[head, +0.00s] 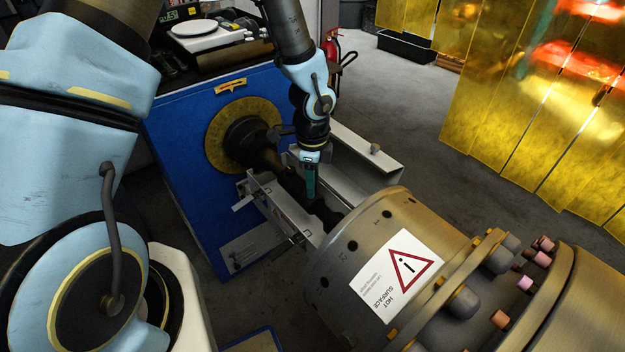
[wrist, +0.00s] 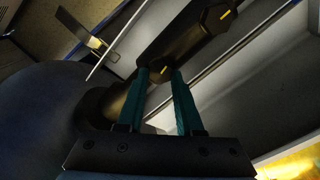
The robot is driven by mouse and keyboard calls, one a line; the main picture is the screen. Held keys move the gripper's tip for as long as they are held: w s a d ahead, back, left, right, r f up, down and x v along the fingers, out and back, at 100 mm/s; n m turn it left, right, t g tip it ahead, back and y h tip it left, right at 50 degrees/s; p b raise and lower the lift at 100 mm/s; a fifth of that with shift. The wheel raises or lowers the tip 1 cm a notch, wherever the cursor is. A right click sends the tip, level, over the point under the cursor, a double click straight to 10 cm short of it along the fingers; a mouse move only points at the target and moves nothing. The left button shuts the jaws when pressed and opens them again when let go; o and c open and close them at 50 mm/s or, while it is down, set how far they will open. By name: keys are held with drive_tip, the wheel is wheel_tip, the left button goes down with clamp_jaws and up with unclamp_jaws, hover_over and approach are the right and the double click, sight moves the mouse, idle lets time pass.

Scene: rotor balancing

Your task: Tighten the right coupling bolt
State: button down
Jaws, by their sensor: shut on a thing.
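My gripper (head: 310,190) reaches down from above to the dark coupling (head: 290,180) on the shaft, between the blue housing and the large metal drum. In the wrist view its two teal fingers (wrist: 161,78) are shut on a dark coupling bolt (wrist: 160,66) with a yellow mark. The fingertips hide most of that bolt. A second dark bolt head (wrist: 222,17) with a yellow mark shows farther up and right on the coupling. I cannot tell from these views which bolt is the right one. In the head view the bolts are too small and hidden.
Pale metal guard panels (head: 352,150) stand open on both sides of the coupling. The blue housing (head: 180,150) with a yellow disc (head: 222,125) is behind it to the left. The drum (head: 365,225) with a hot-surface label is close at the front right. Grey floor (head: 400,100) lies clear beyond.

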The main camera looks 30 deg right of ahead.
drive_tip(key=shift+m, duration=0.8)
drive_tip(key=c, duration=0.6)
unclamp_jaws()
drive_tip(key=shift+o, duration=0.2)
wheel_tip(320, 180, up, 11)
drive_tip(key=shift+f, duration=0.1)
